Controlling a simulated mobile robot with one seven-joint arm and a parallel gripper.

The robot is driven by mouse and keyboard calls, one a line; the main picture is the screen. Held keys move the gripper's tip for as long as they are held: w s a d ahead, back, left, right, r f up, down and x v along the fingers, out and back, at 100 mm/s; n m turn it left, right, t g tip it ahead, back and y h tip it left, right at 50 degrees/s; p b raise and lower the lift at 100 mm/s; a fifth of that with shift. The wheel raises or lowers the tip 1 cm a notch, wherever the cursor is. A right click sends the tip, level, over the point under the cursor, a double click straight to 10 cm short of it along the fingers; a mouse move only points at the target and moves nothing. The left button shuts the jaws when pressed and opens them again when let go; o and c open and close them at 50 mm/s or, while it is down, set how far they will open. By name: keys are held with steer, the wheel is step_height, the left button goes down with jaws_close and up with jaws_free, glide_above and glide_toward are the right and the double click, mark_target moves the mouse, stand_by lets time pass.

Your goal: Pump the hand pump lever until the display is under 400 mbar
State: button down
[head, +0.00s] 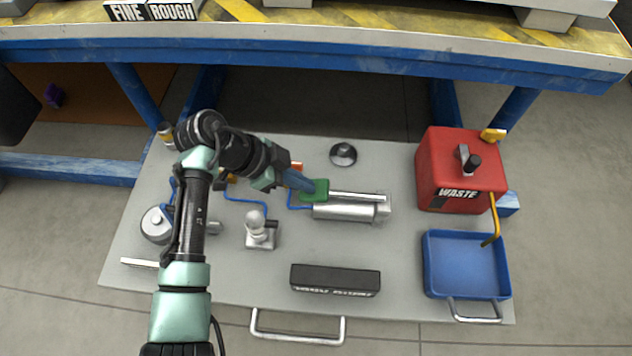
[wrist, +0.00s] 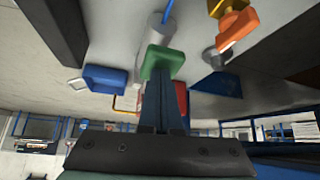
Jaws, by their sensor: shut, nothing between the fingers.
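The hand pump is a silver cylinder (head: 345,211) lying on the grey board, with a rod-like lever (head: 358,196) along it and a green grip (head: 318,188) at its left end. My gripper (head: 304,182) has blue fingers, shut with nothing between them. The fingertips are right at the green grip, overlapping it in the head view; contact is not certain. In the wrist view the shut fingers (wrist: 163,108) point at the green block (wrist: 162,62), with the silver cylinder (wrist: 158,30) beyond it. No display reading can be made out in either view.
A red waste container (head: 450,180) and a blue tray (head: 465,265) stand at the right. A silver knobbed fitting (head: 260,232), a dark labelled block (head: 335,279) and a dome (head: 343,154) surround the pump. The blue bench frame (head: 330,62) runs behind.

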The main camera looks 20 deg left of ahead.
mark_target(299, 192)
steer(key=shift+d+f, duration=0.1)
steer(key=shift+f, duration=0.75)
steer(key=shift+r, duration=0.1)
steer(key=shift+s+a+r, duration=0.2)
steer(key=shift+a, duration=0.05)
steer(key=shift+s+a+r+p, duration=0.2)
steer(key=shift+s+a+p, duration=0.1)
steer(key=shift+a, duration=0.15)
steer(key=shift+s+a+r+p, duration=0.15)
steer(key=shift+s+a+p, duration=0.1)
steer(key=shift+a, duration=0.4)
